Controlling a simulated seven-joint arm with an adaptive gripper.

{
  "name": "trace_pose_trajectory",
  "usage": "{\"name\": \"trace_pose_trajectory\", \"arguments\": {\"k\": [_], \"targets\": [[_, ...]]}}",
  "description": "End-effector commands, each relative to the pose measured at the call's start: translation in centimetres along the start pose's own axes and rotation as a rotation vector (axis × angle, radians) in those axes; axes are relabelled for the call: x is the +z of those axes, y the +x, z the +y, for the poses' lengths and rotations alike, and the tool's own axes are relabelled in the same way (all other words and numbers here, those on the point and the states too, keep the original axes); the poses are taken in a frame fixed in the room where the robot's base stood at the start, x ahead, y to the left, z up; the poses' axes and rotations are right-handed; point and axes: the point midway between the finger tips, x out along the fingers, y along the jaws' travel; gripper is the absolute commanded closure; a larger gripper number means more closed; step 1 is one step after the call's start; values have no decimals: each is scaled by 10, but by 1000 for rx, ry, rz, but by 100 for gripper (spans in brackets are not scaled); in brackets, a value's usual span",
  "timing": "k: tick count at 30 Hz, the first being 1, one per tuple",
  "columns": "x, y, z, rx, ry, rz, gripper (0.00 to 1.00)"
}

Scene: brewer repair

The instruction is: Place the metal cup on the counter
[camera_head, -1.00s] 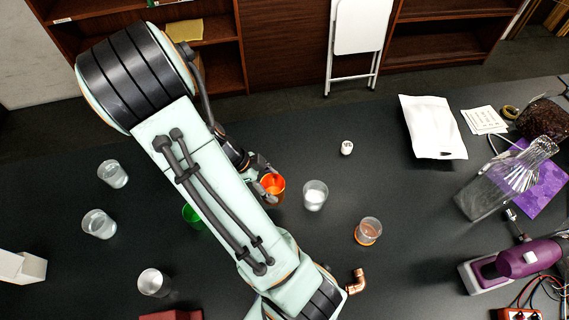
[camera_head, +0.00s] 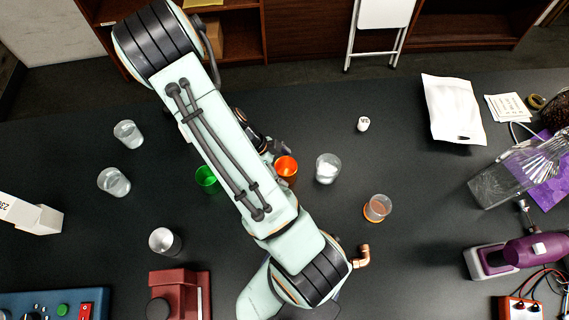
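A grey, metallic-looking cup (camera_head: 165,242) stands upright on the dark counter (camera_head: 400,265) at lower left, apart from my gripper. I take it to be the metal cup. My gripper (camera_head: 278,149) is partly hidden behind my pale arm, near the middle of the counter. Its dark fingers are close to the upper left side of an orange cup (camera_head: 287,172). I cannot tell whether they touch it or how far apart they are.
Clear cups stand at left (camera_head: 128,134) (camera_head: 114,182), a green cup (camera_head: 206,176) beside my arm, and a whitish cup (camera_head: 328,168) right of the orange one. A copper elbow (camera_head: 361,257) and red device (camera_head: 180,292) lie in front.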

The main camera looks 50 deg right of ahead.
Motion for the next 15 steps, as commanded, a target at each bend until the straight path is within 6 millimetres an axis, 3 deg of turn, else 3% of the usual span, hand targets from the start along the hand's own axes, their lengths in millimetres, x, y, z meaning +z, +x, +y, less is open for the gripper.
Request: {"name": "trace_pose_trajectory", "arguments": {"k": [8,15], "targets": [[-1,-4,0,-1,0,-1,19],[0,-49,-1,-7,-1,-6,19]]}}
